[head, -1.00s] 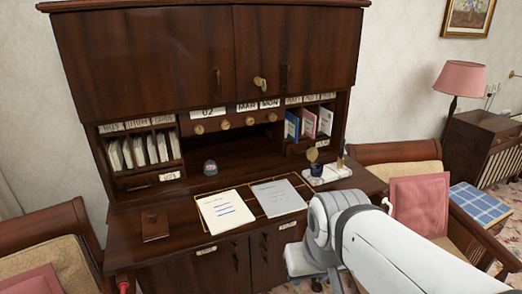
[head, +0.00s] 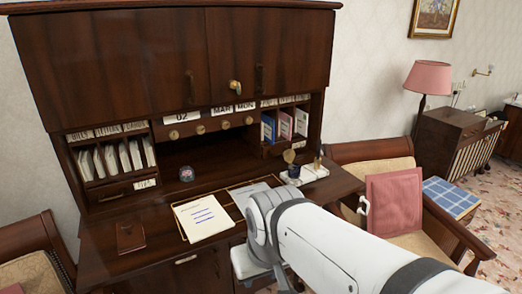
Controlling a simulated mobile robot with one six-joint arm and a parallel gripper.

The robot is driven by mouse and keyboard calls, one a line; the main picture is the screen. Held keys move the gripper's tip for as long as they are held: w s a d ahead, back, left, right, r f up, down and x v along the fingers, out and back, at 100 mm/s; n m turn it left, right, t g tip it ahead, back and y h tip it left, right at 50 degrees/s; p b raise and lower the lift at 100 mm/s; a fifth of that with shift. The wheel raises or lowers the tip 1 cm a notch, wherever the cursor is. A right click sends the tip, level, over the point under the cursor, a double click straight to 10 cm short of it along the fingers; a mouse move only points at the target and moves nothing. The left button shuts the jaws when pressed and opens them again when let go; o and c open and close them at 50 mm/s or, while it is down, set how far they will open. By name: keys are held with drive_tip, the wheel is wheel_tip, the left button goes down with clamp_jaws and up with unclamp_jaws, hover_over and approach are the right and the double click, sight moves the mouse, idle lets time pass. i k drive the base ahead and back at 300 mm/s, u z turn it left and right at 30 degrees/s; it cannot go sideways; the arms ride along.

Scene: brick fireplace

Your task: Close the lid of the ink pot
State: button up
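The ink pot (head: 293,171) is a small dark pot on the right part of the desk top, in the white pen stand (head: 314,173). Its round brass-coloured lid (head: 289,156) stands raised above the pot, so the pot looks open. A pen stands upright to the right of the pot. My white arm reaches in from the lower right, in front of the desk's right side.
An open notebook (head: 204,217) and a grey booklet (head: 246,190), partly behind my arm, lie on the desk. A dome-shaped object (head: 187,173) stands further back. A chair with a pink cushion (head: 394,202) is at the right.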

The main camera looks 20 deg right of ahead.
sight(289, 155)
drive_tip(key=i, duration=0.9)
drive_tip(key=u, duration=0.05)
